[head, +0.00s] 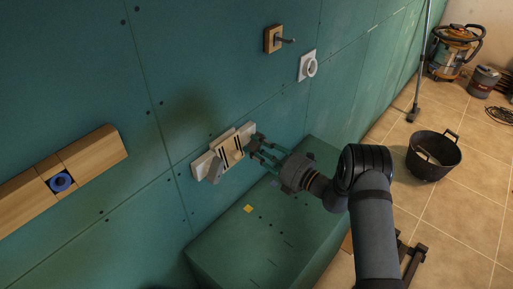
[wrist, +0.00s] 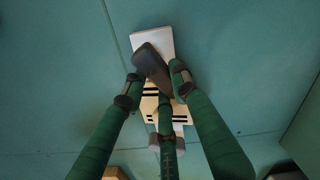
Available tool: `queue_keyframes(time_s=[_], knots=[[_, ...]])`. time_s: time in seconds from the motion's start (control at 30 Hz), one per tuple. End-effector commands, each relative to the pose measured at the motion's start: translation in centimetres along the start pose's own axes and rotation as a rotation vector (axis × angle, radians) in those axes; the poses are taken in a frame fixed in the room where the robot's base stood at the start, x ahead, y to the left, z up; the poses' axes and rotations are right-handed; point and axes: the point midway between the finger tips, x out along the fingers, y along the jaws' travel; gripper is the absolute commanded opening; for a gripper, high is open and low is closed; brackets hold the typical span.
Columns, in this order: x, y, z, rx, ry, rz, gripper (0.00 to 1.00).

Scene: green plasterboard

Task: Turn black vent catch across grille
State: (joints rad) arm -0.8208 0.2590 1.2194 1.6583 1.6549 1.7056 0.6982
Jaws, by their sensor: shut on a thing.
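The vent grille (head: 229,150) is a pale panel with dark slots, mounted on a light backing board on the green wall. It also shows in the wrist view (wrist: 153,104). The black catch (wrist: 151,63) is a dark rounded bar at one end of the grille, slanting relative to the slots. My gripper (head: 256,146), with green fingers, is at the grille's right end in the head view. In the wrist view its fingers (wrist: 158,88) are closed around the lower part of the black catch. The fingers hide that part, and much of the catch in the head view.
A grey catch (head: 215,169) sits at the grille's left end. A green box-like ledge (head: 245,255) stands below. A black bucket (head: 433,155) stands on the floor.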

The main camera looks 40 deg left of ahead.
Motion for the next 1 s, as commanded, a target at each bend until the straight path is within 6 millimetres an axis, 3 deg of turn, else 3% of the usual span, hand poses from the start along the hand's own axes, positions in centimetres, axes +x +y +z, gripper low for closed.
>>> queue_keyframes(time_s=[0.7, 1.0], knots=[[-0.10, 0.54, 0.23, 0.493, 0.004, -0.009, 0.01], [-0.08, 0.66, 0.31, 0.612, 0.005, -0.009, 0.02]])
